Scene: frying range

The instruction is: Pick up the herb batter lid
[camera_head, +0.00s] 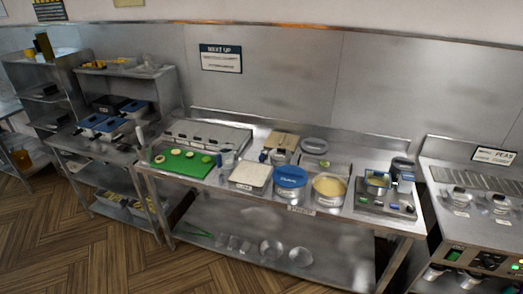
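A round container with a blue lid (291,176) stands near the front edge of the steel table (235,203); pale lettering on it is too small to read. Just right of it is an open round container of yellowish contents (329,187). A grey oval lid-like piece (314,145) is at the back of the table, behind the blue lid. I cannot tell from the labels which piece is the herb batter lid. Neither of my grippers shows in this view.
A green board (183,168) with pale round pieces lies at the table's left. A white square tray (249,175) sits left of the blue lid. A scale-like unit (384,202) is at the right. Shelving (166,95) stands left, a fryer counter (470,225) right. Floor in front is clear.

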